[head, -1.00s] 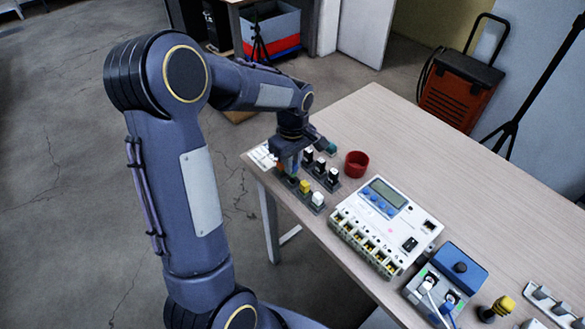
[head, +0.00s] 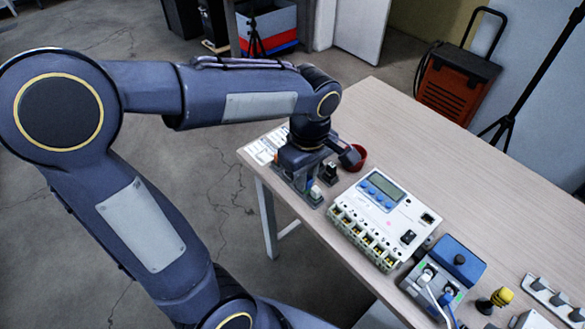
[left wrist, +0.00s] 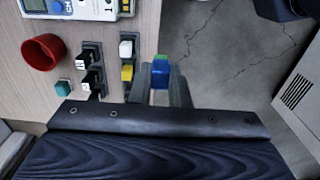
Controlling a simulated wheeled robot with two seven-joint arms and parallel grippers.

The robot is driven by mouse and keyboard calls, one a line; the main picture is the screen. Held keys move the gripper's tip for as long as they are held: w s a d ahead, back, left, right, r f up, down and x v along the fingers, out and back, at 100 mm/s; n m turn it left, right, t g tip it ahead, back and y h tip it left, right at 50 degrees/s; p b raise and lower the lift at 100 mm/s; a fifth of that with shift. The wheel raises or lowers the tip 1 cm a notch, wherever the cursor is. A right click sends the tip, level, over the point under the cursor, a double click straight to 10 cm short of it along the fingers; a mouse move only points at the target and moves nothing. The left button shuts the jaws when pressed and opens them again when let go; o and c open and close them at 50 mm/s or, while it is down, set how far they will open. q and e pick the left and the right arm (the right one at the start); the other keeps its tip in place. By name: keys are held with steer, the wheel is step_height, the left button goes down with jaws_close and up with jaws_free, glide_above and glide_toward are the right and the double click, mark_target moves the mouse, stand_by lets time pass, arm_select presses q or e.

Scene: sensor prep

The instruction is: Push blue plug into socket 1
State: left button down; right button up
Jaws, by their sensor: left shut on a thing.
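My left gripper (head: 306,180) points down over the plug holders near the table's left edge. In the left wrist view its fingers (left wrist: 161,80) are shut on a blue plug with a green end (left wrist: 160,77). The plug is beside the holder with a white plug (left wrist: 126,48) and a yellow plug (left wrist: 127,73); I cannot tell how high it is. The white device (head: 384,222) with a row of numbered sockets (head: 362,240) along its front lies to the right of the gripper. Socket 1 is not clearly readable. My right gripper is not in view.
A red cup (head: 359,157) stands behind the gripper, and black plugs (left wrist: 90,80) are close by. A blue-topped box with cables (head: 455,262) and a yellow-topped knob (head: 501,298) lie farther right. The back of the table is clear.

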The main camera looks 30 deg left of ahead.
arm_select(q)
steer(key=w+d+f, duration=0.1)
steer(key=d+f, duration=0.1)
steer(key=w+d+f+b, duration=0.1)
steer(key=w+d+f, duration=0.1)
steer(key=f, duration=0.1)
steer(key=w+d+f+b, duration=0.1)
steer(key=d+f, duration=0.1)
steer(key=shift+w+d+f, duration=0.15)
steer(key=shift+d+f, duration=0.05)
steer(key=shift+f, duration=0.05)
steer(key=shift+r, duration=0.15)
steer(key=shift+f+b, duration=1.3)
stand_by(3.6)
steer(key=c, duration=1.1)
jaws_free()
steer(key=shift+c, duration=0.2)
